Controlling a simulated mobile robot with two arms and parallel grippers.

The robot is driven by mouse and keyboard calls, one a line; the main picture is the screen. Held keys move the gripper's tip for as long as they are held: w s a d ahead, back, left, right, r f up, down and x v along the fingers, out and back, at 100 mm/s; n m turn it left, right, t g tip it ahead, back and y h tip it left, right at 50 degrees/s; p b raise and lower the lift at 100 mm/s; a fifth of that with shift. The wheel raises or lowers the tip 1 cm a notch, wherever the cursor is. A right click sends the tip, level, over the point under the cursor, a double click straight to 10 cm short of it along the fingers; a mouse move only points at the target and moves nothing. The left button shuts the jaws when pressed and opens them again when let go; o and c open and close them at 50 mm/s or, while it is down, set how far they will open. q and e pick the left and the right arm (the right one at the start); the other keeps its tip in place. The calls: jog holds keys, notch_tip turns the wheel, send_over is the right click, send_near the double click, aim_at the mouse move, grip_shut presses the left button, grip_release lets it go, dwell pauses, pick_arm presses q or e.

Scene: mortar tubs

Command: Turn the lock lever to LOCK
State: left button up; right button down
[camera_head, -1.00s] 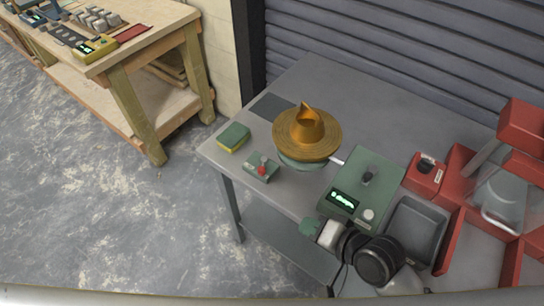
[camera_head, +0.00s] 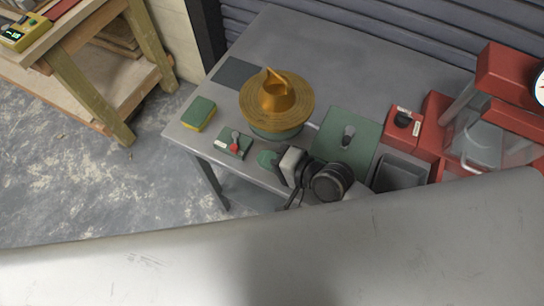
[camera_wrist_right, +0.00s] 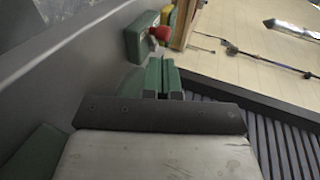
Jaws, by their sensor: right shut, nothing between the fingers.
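A small green box (camera_head: 232,143) with a short red-knobbed lever (camera_head: 235,147) sits near the table's front left edge; its lettering is too small to read. The red knob (camera_wrist_right: 160,33) and the box (camera_wrist_right: 140,38) also show at the top of the right wrist view. My right gripper (camera_head: 267,159) is shut and empty, with its green fingers just right of the box and apart from the lever in the head view. The fingers (camera_wrist_right: 163,80) point towards the box in the right wrist view. My left gripper is out of view.
A brass cone on a round disc (camera_head: 277,97) stands behind the lever box. A green-yellow block (camera_head: 199,113) lies left. The back of the table is clear.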

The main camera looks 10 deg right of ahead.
aim_at(235, 142)
jog(key=x, duration=0.5)
jog(key=shift+w+a, duration=0.15)
jog(key=shift+a, duration=0.05)
jog(key=shift+w+a+f+p, duration=0.2)
jog(key=shift+a+p, duration=0.05)
jog(key=shift+p, duration=0.05)
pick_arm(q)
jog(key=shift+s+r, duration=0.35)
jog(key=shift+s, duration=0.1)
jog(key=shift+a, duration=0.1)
